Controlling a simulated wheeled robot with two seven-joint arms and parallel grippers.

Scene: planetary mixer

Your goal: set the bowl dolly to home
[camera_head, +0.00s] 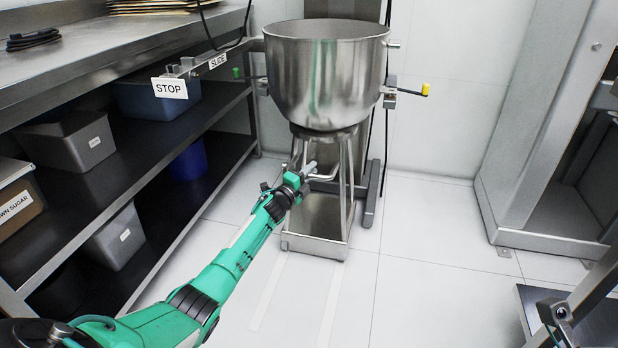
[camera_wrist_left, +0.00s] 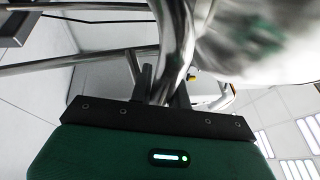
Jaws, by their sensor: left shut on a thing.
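The bowl dolly (camera_head: 326,248) is a metal frame with a low base plate on the floor, under the large steel mixer bowl (camera_head: 322,80). The bowl sits at the top of the frame and also fills the upper right of the left wrist view (camera_wrist_left: 265,50). My left gripper (camera_head: 306,170) is at the dolly's upper left side, below the bowl. It is shut on a metal tube of the dolly (camera_wrist_left: 175,50), which passes between its fingers in the left wrist view. The fingertips are partly hidden by the tube. My right gripper is not in view.
A steel bench with shelves of bins (camera_head: 75,140) runs along the left. A STOP sign (camera_head: 169,88) and a SLIDE sign (camera_head: 218,61) are beside the bowl. A steel cabinet frame (camera_head: 530,130) stands at the right. Two pale strips mark the floor before the dolly, which is clear.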

